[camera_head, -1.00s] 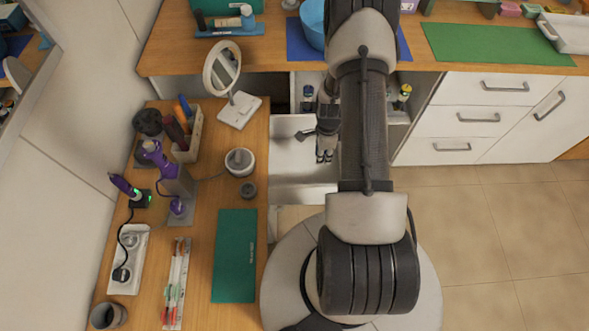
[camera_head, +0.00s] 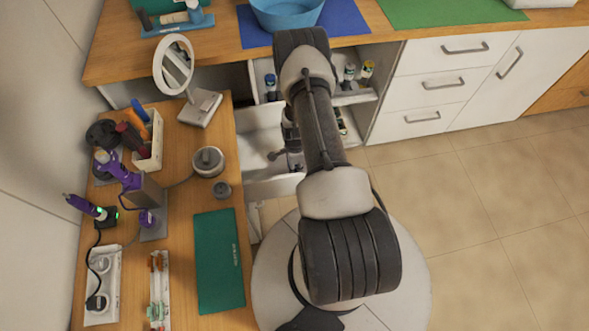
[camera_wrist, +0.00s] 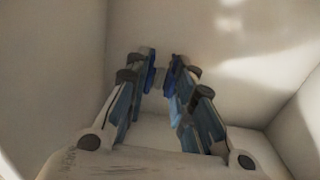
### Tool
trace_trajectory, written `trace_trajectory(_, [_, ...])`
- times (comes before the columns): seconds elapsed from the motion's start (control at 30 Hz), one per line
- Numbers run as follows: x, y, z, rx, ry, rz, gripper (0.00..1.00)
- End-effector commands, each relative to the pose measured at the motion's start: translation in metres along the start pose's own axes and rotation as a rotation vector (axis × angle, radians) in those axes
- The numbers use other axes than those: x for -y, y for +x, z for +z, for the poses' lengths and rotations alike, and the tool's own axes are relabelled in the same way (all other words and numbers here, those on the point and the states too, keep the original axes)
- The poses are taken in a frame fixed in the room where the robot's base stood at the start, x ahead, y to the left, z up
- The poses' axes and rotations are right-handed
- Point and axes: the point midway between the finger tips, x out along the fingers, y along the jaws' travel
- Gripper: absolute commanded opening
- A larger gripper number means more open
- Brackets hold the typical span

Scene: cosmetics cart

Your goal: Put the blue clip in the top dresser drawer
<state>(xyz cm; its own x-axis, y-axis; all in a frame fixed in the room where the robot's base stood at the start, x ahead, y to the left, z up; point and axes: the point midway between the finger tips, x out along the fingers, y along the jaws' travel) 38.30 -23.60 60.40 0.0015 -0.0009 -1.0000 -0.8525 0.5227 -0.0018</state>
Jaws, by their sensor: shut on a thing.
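My gripper (camera_wrist: 160,79) is shut on the blue clip (camera_wrist: 170,76), a small blue piece at its fingertips in the wrist view. The fingers hide much of the clip, and its outline is hard to tell from the bluish fingers. Pale walls surround the fingertips, like the inside of a drawer. In the head view my gripper (camera_head: 292,160) is small and partly hidden by my arm, over the open white dresser drawer (camera_head: 262,145).
The wooden desk (camera_head: 185,205) at left holds a round mirror (camera_head: 174,64), a purple tool (camera_head: 122,172) and a green mat (camera_head: 218,262). An open shelf with small bottles (camera_head: 350,72) lies behind my arm. Tiled floor (camera_head: 480,210) at right is clear.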

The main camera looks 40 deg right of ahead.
Motion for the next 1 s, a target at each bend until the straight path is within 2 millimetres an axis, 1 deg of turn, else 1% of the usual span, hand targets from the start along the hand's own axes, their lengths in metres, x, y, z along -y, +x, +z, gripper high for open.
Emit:
trace_trajectory(0.03, [-0.001,0.012,0.0,0.0,0.0,0.001,0.12])
trace_trajectory(0.1, [-0.001,0.019,0.0,0.0,0.0,0.001,0.12])
trace_trajectory(0.37, [0.0,0.018,0.0,0.0,0.0,0.0,0.12])
trace_trajectory(0.5, [0.0,0.023,0.0,0.0,0.0,0.0,0.12])
trace_trajectory(0.53, [0.0,0.022,0.0,0.0,0.0,0.0,0.24])
trace_trajectory(0.8, [0.0,0.021,0.0,0.0,0.0,0.0,0.42])
trace_trajectory(1.0, [0.0,0.021,0.0,0.0,0.0,0.0,0.43])
